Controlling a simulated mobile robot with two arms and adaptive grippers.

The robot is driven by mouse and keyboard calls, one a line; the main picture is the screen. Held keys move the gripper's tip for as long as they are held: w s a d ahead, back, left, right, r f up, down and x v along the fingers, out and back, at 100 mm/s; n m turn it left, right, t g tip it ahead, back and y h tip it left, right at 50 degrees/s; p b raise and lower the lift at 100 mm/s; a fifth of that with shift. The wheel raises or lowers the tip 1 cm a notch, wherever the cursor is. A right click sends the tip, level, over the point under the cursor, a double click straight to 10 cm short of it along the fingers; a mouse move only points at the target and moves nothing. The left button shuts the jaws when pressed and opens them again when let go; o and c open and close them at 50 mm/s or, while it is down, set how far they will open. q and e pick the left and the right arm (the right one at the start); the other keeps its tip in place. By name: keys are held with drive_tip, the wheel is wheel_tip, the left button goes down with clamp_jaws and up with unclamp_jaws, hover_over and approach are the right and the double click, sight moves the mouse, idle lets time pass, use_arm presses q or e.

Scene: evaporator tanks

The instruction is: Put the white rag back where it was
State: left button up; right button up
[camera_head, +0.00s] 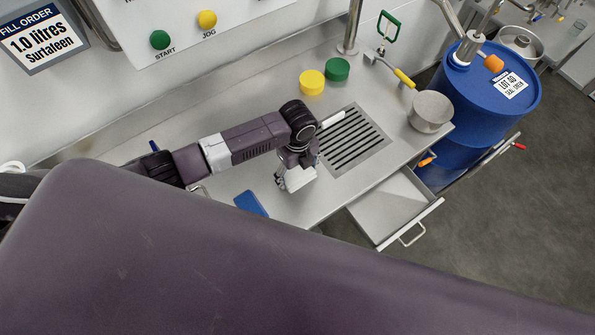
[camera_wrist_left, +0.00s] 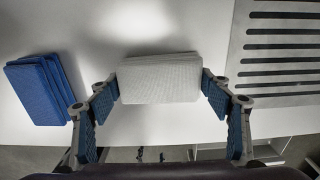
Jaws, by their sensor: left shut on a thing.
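The white rag (camera_wrist_left: 160,80) is a folded pale block in the left wrist view. My left gripper (camera_wrist_left: 160,88) is shut on it, with one blue-padded finger at each short side. In the head view the left gripper (camera_head: 294,176) is over the steel counter (camera_head: 235,170), left of the slotted drain, with the white rag (camera_head: 300,179) partly hidden beneath the wrist. A dark patch on the counter apart from the rag looks like its shadow, so the rag seems held above the surface. My right gripper is not in view.
A folded blue cloth (camera_wrist_left: 38,88) lies left of the rag; the drain grate (camera_head: 352,138) is right. A metal pot (camera_head: 430,112) is near the blue drum (camera_head: 485,85). A drawer (camera_head: 388,205) stands open at the front.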

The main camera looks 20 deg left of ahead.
sight(297, 173)
use_arm(q)
drive_tip(key=o, duration=1.1)
drive_tip(key=shift+f, duration=0.1)
wheel_tip(297, 173, up, 12)
drive_tip(key=shift+r+b, duration=0.2)
drive_tip(key=shift+b, duration=0.2)
